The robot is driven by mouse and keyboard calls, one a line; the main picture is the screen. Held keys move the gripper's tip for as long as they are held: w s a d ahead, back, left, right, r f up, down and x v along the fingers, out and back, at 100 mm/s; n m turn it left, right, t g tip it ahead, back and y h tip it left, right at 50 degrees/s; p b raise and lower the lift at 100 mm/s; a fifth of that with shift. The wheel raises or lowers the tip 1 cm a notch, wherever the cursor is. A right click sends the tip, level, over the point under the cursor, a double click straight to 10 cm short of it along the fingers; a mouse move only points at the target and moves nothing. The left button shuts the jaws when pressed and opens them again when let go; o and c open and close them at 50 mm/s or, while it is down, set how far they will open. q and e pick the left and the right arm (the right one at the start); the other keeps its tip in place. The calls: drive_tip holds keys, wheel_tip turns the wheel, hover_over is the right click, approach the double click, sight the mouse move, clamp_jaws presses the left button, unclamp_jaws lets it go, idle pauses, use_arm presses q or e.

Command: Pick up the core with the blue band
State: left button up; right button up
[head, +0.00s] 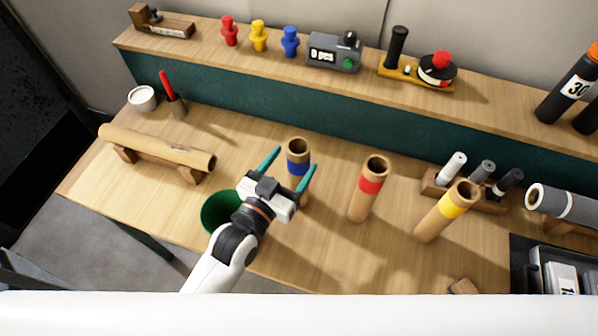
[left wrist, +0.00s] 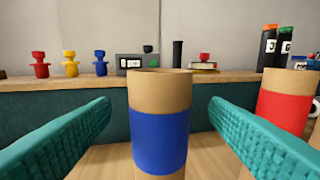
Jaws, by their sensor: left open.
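The core with the blue band (head: 298,157) is a brown cardboard tube standing upright on the table. In the left wrist view the core (left wrist: 160,96) stands between the two fingers, with bare space on each side. My left gripper (head: 291,172) is open, its teal fingers on either side of the core and apart from it. The gripper also shows in the left wrist view (left wrist: 160,122). The core's lower part is hidden behind the gripper in the head view. My right gripper is not in view.
A red-banded core (head: 370,187) and a yellow-banded core (head: 449,209) stand to the right. A green bin (head: 221,213) is beside my left wrist. A cardboard tube (head: 157,148) lies on a wooden rest at left. The raised shelf (head: 205,43) runs behind.

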sight(304, 146)
use_arm(q)
drive_tip(key=x, duration=0.1)
drive_tip(key=p+x, duration=0.1)
drive_tip(key=x, duration=0.1)
drive_tip(key=p+x, duration=0.1)
drive_tip(key=shift+w+r, duration=0.15)
drive_tip(key=shift+r, duration=0.25)
drive_tip(key=shift+w+d+f, duration=0.1)
drive_tip(key=shift+w+d, duration=0.2)
drive_tip(key=shift+w, duration=0.1)
drive_tip(key=shift+s, duration=0.1)
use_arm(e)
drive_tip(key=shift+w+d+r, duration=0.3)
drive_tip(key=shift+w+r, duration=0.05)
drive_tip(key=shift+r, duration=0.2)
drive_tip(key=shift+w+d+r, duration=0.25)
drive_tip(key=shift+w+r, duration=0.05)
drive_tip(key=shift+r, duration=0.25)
use_arm(q)
drive_tip(key=c, duration=1.3)
